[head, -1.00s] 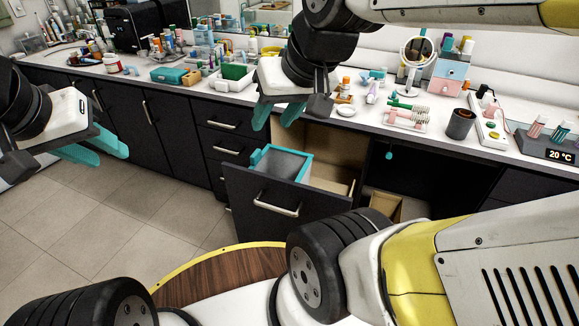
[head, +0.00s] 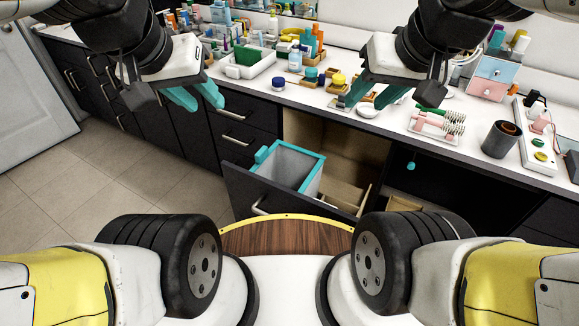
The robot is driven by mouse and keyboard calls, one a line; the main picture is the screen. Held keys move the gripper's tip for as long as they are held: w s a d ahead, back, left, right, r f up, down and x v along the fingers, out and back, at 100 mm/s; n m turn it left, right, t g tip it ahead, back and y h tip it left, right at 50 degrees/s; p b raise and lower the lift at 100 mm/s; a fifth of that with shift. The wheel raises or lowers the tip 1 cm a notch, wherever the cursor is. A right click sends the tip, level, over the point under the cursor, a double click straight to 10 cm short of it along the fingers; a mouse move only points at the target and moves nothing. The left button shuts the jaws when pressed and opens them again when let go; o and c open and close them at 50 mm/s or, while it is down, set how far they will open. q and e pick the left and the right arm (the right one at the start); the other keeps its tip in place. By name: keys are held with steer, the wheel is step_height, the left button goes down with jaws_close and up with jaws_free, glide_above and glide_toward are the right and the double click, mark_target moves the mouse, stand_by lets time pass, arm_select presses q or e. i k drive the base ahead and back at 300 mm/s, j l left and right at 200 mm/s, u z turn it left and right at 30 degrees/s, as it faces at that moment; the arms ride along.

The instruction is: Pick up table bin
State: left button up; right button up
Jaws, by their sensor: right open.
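A grey bin with a teal rim (head: 321,160) sits in the open dark drawer (head: 238,187) below the counter, tilted with the drawer front in my view. A dark round cup (head: 499,139) stands upright on the counter at the right; I cannot tell for certain which of the two is the table bin. My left gripper (head: 201,102) is open and empty, above and left of the teal-rimmed bin. My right gripper (head: 370,100) is open and empty, above and right of that bin and left of the dark cup. Neither gripper touches either one.
The white counter (head: 290,92) is crowded with bottles and jars. A green-and-white tray (head: 245,66), a pink rack (head: 437,125) and a pink-and-blue drawer box (head: 491,78) stand on it. The tiled floor (head: 120,172) at the left is clear.

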mark_target(497, 144)
steer(key=z, duration=1.7)
steer(key=i+l, duration=0.15)
steer(key=l, duration=0.2)
steer(key=i+l, duration=0.1)
steer(key=l, duration=0.3)
steer(key=i+l, duration=0.15)
steer(key=l, duration=0.2)
steer(key=i+l, duration=0.1)
steer(key=l, duration=0.3)
steer(key=i+l+u, duration=0.1)
steer(key=u, duration=0.35)
steer(key=l+u, duration=0.25)
steer(key=u, duration=0.2)
steer(key=i+l+u, duration=0.1)
steer(key=u, duration=0.35)
steer(key=i+l, duration=0.4)
steer(key=l, duration=0.15)
